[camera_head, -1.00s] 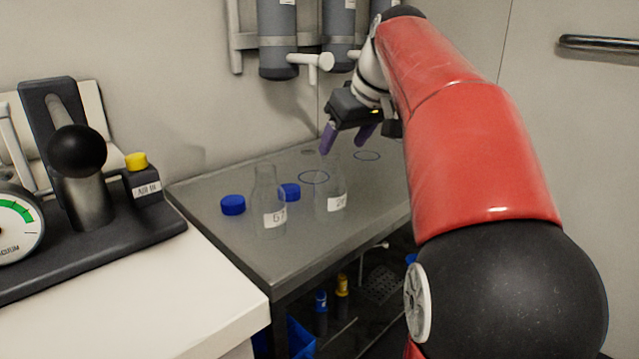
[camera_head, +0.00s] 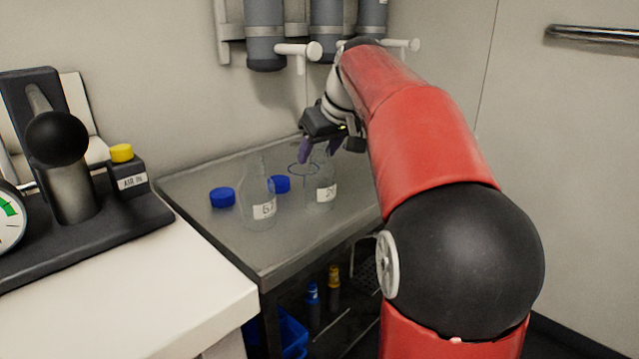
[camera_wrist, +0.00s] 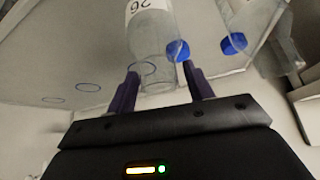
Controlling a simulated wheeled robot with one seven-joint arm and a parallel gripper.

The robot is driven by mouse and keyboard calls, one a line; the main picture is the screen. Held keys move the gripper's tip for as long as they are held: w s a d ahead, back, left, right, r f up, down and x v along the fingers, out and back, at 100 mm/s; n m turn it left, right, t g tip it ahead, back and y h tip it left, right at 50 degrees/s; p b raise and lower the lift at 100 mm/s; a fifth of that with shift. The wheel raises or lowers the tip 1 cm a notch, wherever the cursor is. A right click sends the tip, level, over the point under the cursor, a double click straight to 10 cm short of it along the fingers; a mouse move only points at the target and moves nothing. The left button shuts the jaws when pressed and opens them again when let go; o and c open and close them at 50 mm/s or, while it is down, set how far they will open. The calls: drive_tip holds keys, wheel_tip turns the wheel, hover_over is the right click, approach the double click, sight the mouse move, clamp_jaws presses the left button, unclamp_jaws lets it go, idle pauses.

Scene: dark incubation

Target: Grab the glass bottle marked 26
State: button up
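The clear glass bottle marked 26 (camera_head: 321,190) stands upright on the grey metal table, its label partly readable in the head view. In the wrist view the bottle (camera_wrist: 150,38) shows its label 26 upside down. My gripper (camera_head: 318,152) is at the top of this bottle, fingers pointing down. In the wrist view my gripper's purple fingers (camera_wrist: 161,88) are apart, with the bottle's neck end between them and gaps visible on both sides. A second clear bottle marked 67 (camera_head: 258,205) stands to the left.
Two blue caps, one (camera_head: 222,197) left of bottle 67 and one (camera_head: 281,184) between the bottles, lie on the table (camera_head: 200,180). Grey cylinders (camera_head: 265,40) hang on the wall behind. A white counter (camera_head: 120,300) with a gauge device is at left.

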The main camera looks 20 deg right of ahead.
clamp_jaws()
